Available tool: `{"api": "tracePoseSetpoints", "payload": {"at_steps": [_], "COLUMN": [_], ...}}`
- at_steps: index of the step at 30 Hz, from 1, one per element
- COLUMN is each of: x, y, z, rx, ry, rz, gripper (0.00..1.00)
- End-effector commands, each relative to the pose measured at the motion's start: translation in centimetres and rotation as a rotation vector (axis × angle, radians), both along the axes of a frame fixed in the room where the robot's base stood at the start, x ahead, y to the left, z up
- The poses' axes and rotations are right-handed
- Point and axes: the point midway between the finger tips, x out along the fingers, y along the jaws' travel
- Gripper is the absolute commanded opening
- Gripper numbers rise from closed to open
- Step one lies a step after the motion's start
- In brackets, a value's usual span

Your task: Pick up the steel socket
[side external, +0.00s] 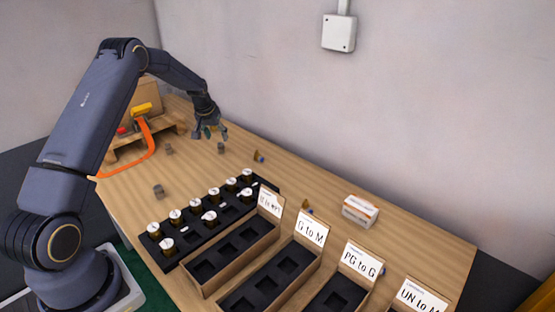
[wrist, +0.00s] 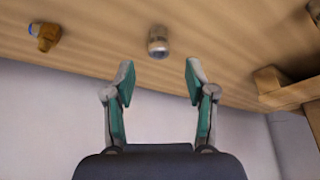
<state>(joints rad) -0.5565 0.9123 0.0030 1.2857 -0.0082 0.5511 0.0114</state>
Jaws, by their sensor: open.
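A small grey metal cylinder, which looks like the steel socket (wrist: 158,41), stands on the wooden table in the wrist view. It lies ahead of my gripper (wrist: 159,76), in line with the gap between the two fingers and apart from them. In the side external view the likely same socket (side external: 221,148) is on the table just below and right of my gripper (side external: 211,132). The fingers are spread with nothing between them. Two more grey parts, one (side external: 168,149) left of the gripper and one (side external: 158,191) nearer the black tray, are too small to identify.
A brass fitting with a blue end (side external: 259,156) lies right of the socket; it also shows in the wrist view (wrist: 44,37). A wooden stand (side external: 113,157) is at the back left. A black tray (side external: 206,243) of white-topped parts and labelled bins (side external: 239,269) fill the front.

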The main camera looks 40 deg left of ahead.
Motion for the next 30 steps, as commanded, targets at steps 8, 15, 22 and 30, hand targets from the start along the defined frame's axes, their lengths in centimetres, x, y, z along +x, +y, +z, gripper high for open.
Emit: {"api": "tracePoseSetpoints", "payload": {"at_steps": [8,15,22,30], "x": [0.7,1.7,1.8,1.8], "y": [0.3,0.9,1.0,1.0], "z": [-2.6,-5.7,-6.0,-5.9], "rx": [-0.001,-0.001,0.0,0.0], "ry": [0.002,0.001,0.0,0.0], "rz": [0.0,0.0,0.0,0.0], "gripper": [0.56,0.56,0.56,0.33]}}
